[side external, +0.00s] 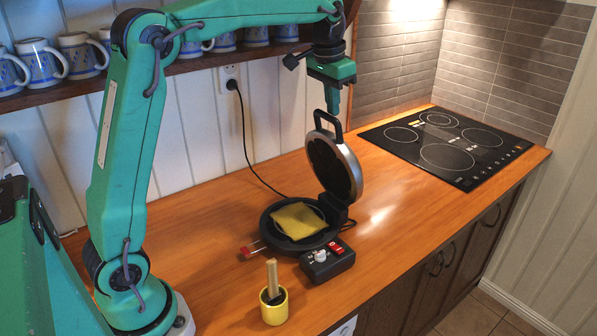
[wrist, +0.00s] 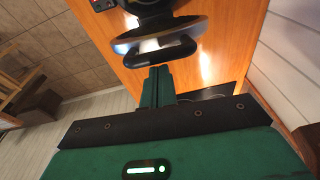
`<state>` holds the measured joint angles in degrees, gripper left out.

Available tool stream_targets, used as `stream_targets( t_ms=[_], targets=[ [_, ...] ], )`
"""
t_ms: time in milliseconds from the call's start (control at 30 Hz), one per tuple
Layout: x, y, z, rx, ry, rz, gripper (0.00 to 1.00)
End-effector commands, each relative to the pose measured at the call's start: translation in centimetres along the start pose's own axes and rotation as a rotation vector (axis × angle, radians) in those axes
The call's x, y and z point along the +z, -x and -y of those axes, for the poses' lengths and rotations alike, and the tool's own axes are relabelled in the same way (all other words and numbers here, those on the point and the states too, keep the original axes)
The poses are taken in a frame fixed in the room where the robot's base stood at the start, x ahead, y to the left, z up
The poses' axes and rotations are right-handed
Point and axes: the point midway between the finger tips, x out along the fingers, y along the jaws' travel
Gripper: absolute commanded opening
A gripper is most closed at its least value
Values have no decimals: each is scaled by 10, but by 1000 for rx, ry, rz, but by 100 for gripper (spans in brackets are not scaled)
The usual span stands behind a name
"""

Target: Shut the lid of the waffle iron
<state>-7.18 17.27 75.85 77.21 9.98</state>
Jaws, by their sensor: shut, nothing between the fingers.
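The waffle iron stands open on the wooden counter, its lid (side external: 335,165) raised nearly upright. A black loop handle (side external: 325,127) tops the lid. A yellow piece (side external: 299,220), perhaps a cloth or waffle, lies on the round black base (side external: 268,222). My gripper (side external: 348,125) points down, just right of the handle in the side view. Its fingers are shut and empty. In the wrist view the fingertips (wrist: 160,70) sit close to the lid handle (wrist: 160,52). I cannot tell whether they touch it.
A control box (side external: 327,262) with a red switch sits before the iron. A yellow pot (side external: 273,305) with a wooden stick stands nearer. A black hob (side external: 445,145) lies at right. Mugs (side external: 78,55) line a shelf. A cord runs to the wall socket.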

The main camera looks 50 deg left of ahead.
Motion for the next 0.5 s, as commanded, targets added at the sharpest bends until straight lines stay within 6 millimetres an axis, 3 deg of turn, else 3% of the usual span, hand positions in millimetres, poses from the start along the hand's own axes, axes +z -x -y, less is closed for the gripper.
stream_targets(
  t_ms=[500],
  targets=[
    [34,1,0,-23,5,-110,0]
  ],
)
